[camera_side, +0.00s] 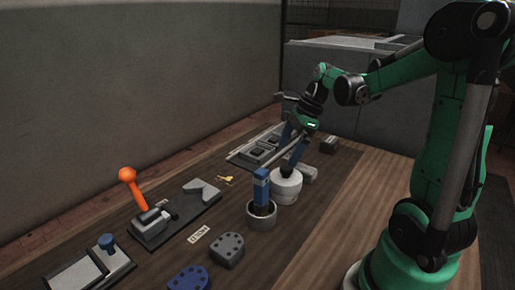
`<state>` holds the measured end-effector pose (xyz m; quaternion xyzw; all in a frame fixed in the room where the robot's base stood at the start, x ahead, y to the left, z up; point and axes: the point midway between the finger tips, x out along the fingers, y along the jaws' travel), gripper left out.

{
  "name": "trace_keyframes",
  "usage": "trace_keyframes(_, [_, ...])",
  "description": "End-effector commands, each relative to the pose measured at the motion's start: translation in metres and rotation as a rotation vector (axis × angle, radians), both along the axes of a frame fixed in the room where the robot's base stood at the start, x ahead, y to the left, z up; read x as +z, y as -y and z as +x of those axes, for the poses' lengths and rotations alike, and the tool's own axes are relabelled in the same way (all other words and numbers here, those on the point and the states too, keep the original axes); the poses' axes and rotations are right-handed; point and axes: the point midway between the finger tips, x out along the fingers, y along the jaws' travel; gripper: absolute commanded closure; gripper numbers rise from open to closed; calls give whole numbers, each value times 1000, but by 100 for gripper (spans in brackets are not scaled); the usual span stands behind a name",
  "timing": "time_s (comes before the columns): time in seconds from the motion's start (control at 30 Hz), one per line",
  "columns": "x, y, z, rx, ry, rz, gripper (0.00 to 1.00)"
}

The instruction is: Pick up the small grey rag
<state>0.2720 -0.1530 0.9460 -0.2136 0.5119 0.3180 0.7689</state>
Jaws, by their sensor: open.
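My gripper (290,152) is open, with its blue fingers pointing down over a pale, round, stepped object (285,187) on the wooden table. One fingertip is at or just above the top of that object; I cannot tell whether they touch. A small light grey piece (309,174) lies on the table just behind and right of the round object, partly hidden by it. It may be the grey rag, but it is too small to be sure. No other cloth is clearly visible.
A blue-handled tool stands in a round cup (261,218) in front. An orange-knobbed lever (127,175) rises at left. A grey holed block (227,250), a blue block (188,278) and a dark box (328,145) lie around. The table's right side (330,225) is clear.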

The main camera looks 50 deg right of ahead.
Motion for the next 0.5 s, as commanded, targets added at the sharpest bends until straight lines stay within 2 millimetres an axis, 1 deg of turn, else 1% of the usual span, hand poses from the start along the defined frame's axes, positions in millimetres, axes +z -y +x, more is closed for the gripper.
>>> trace_keyframes(0.17, [0,0,0,0,0,0,0])
trace_keyframes(0.2, [0,0,0,0,0,0,3])
trace_keyframes(0.4, [0,0,0,0,0,0,3])
trace_keyframes(0.5, [4,0,0,0,0,0,3])
